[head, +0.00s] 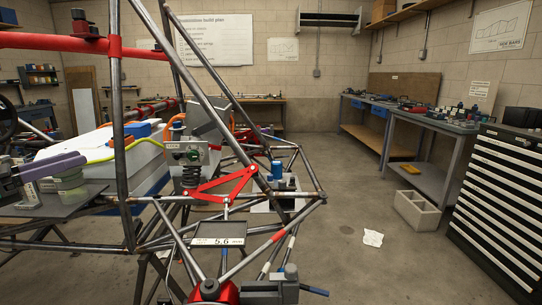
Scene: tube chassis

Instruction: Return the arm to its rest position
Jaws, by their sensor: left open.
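My left gripper (32,188) is at the left edge, in front of the tube chassis's left part and above a dark plate (78,203). It is open, and I see nothing held in it. A purple bar (55,166) and pale green round pieces (69,182) show close beside it; I cannot tell whether they touch it. The tube chassis (122,150) of bare steel and red tubes fills the left and middle. My right gripper is not in view.
Chassis tubes stand close to my left gripper. A small display reading 5.6 (220,241) sits low in the middle. The floor between is mostly clear.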

